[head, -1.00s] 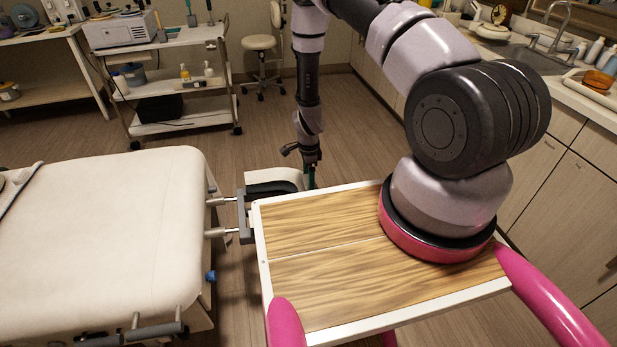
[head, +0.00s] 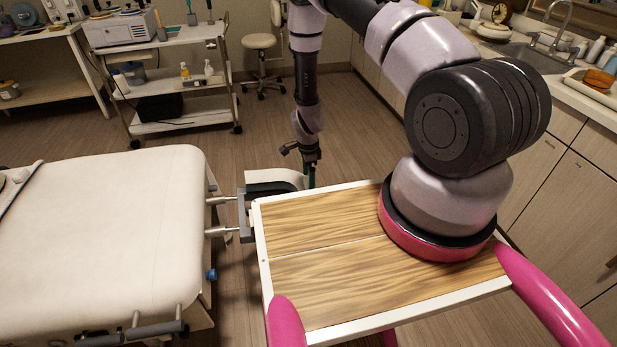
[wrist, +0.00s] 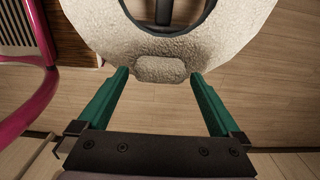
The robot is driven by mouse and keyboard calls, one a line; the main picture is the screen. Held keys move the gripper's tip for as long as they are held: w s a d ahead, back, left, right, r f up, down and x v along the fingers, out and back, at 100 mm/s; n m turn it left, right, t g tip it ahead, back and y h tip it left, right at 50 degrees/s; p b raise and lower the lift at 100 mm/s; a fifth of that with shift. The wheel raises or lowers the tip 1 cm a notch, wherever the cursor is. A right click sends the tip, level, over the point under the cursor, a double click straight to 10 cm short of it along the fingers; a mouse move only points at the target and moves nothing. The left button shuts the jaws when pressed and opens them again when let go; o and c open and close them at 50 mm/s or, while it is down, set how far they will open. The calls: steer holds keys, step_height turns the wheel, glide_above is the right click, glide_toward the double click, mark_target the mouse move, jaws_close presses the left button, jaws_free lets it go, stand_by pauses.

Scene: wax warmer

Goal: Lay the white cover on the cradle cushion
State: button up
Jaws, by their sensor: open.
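The white cover (wrist: 230,22) is a rough, fluffy ring with a small tab (wrist: 161,70) at its near edge. In the head view the cover (head: 291,178) shows as a pale band at the cradle, by the end of the bed. The dark cradle cushion (head: 270,188) shows in front of this band, partly uncovered. In the wrist view a dark rim and post show through the cover's opening. My gripper (wrist: 158,75) is open, its green fingers on either side of the tab, with gaps. I cannot tell whether the cover lies flat on the cushion.
The cream bed (head: 110,235) stands at left, with metal rods (head: 222,232) towards the cradle. My wooden-topped base fills the front middle. A white trolley (head: 170,90) and a stool (head: 259,43) stand behind. Cabinets (head: 560,185) line the right. Floor is clear behind the cradle.

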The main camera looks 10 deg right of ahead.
steer(key=shift+r, duration=0.1)
step_height(320, 180, up, 8)
stand_by(1.9)
step_height(320, 180, up, 11)
stand_by(0.7)
steer(key=shift+a, duration=0.1)
steer(key=s+d+r+n+t+y, duration=0.1)
steer(key=s+r+n+t, duration=0.15)
steer(key=r, duration=1.15)
steer(key=s+r+n+t+y, duration=0.15)
steer(key=r+n, duration=0.25)
steer(key=r, duration=1)
steer(key=s+d+r+n+t, duration=0.1)
steer(key=s+d+r+n, duration=0.1)
steer(key=s+r, duration=0.6)
steer(key=s+d+r+n+t, duration=0.2)
steer(key=s+r+n, duration=0.3)
steer(key=s+r, duration=0.3)
steer(key=shift+s+d+r, duration=0.2)
steer(key=shift+s+d, duration=0.3)
steer(key=shift+s, duration=0.65)
